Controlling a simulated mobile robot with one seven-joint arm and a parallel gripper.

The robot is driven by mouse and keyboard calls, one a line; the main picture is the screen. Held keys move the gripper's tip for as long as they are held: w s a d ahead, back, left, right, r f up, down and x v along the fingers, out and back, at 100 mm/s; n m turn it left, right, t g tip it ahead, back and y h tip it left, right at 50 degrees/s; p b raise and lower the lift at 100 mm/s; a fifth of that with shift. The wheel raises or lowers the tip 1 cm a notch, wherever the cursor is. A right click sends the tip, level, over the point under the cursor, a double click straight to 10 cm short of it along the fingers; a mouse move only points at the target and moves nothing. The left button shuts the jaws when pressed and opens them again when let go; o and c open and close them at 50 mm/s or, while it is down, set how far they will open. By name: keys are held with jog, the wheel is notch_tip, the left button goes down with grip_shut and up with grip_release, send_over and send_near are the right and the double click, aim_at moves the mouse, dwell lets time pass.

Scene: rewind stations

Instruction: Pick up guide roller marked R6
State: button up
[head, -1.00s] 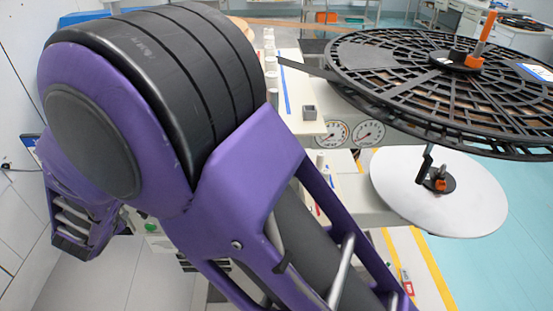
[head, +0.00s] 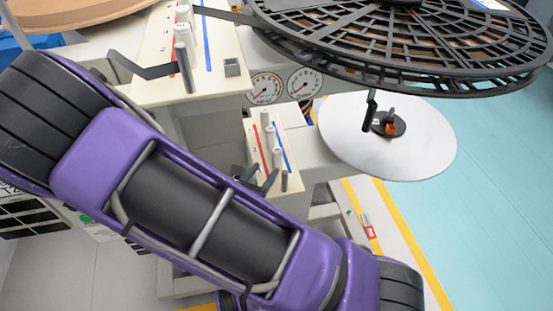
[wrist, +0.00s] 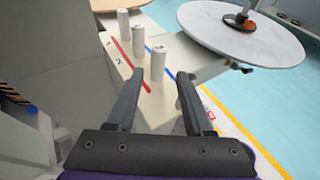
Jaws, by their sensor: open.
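Three pale upright rollers stand in a row on the lower cream panel (wrist: 158,112). The wrist view shows a far roller (wrist: 123,22), a middle roller (wrist: 138,40) and a near roller (wrist: 158,62). Small marks show on their tops, but I cannot read which is R6. My gripper (wrist: 160,73) is open and empty. In the wrist view the near roller appears between its fingertips; I cannot tell how far beyond them it is. In the head view my gripper (head: 257,178) is beside the near end of the lower panel (head: 257,135), partly hidden by my arm.
A white disc (head: 345,150) with a dark hub is right of the lower panel. A large black slatted reel (head: 330,50) overhangs above it. Two gauges (head: 266,87) are below.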

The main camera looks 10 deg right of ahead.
aim_at(275, 157)
jog(key=x, duration=0.6)
jog(key=shift+w+d+b, duration=0.1)
jog(key=shift+w+b, duration=0.05)
jog(key=shift+b, duration=0.25)
jog(key=x, duration=0.3)
jog(key=b+x, duration=0.1)
jog(key=x, duration=0.1)
jog(key=shift+f, duration=0.3)
grip_shut()
